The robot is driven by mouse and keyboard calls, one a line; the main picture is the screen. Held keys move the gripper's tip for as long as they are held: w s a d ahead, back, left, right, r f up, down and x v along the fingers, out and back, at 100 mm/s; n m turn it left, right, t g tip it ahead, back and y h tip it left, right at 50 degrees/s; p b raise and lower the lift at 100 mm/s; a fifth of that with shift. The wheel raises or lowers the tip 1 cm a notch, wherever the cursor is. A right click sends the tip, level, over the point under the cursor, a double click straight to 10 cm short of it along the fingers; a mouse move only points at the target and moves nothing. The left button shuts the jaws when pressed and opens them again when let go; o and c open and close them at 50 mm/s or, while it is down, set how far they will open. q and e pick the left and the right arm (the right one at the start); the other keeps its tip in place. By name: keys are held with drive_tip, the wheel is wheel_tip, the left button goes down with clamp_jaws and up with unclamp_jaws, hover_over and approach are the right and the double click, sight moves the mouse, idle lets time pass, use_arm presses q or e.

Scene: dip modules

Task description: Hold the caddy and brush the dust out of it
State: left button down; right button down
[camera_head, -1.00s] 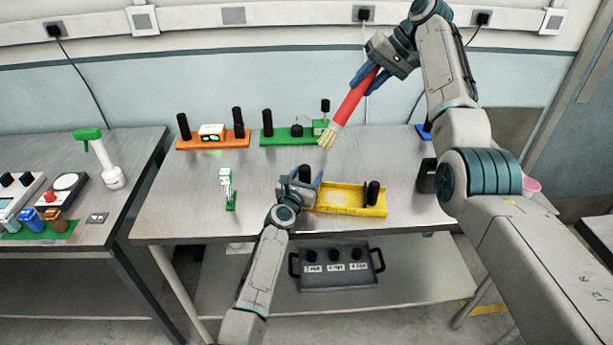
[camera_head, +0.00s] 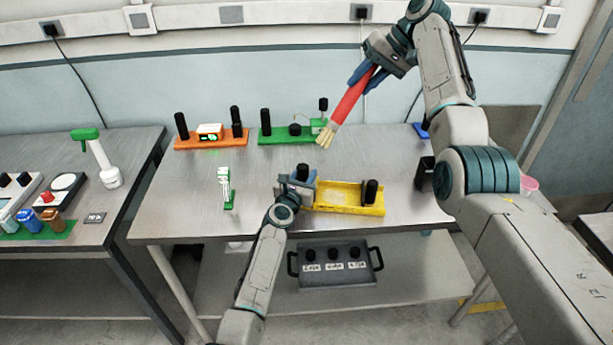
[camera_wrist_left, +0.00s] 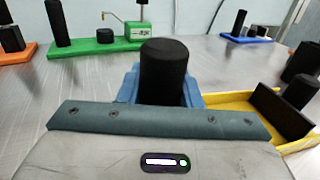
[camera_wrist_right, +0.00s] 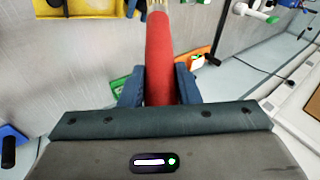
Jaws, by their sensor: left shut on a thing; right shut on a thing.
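The yellow caddy (camera_head: 350,208) sits near the front edge of the middle table, with a black post at each end. A paler patch shows on its floor. My left gripper (camera_head: 300,178) is shut on the caddy's left black post (camera_wrist_left: 163,72). The caddy's tray also shows at the right in the left wrist view (camera_wrist_left: 262,92). My right gripper (camera_head: 364,76) is shut on the red handle of a brush (camera_head: 350,97), held tilted above the table behind the caddy. The brush's pale bristles point down and left, apart from the caddy. The red handle also fills the jaws in the right wrist view (camera_wrist_right: 158,60).
An orange module (camera_head: 212,142) and a green module (camera_head: 285,136) with black posts stand at the back. A small green-based stand (camera_head: 227,190) is left of the caddy. A black box (camera_head: 425,173) stands to the right. A dark tray (camera_head: 335,268) rests on the lower shelf.

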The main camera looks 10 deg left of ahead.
drive_tip(key=c, duration=1.6)
unclamp_jaws()
drive_tip(key=shift+c, duration=0.2)
clamp_jaws()
wheel_tip(320, 180, down, 17)
drive_tip(key=n+t+h, duration=0.2)
drive_tip(key=t+h, duration=0.1)
drive_tip(key=h, duration=0.2)
drive_tip(key=shift+s+d, duration=0.35)
drive_tip(key=shift+d, duration=0.05)
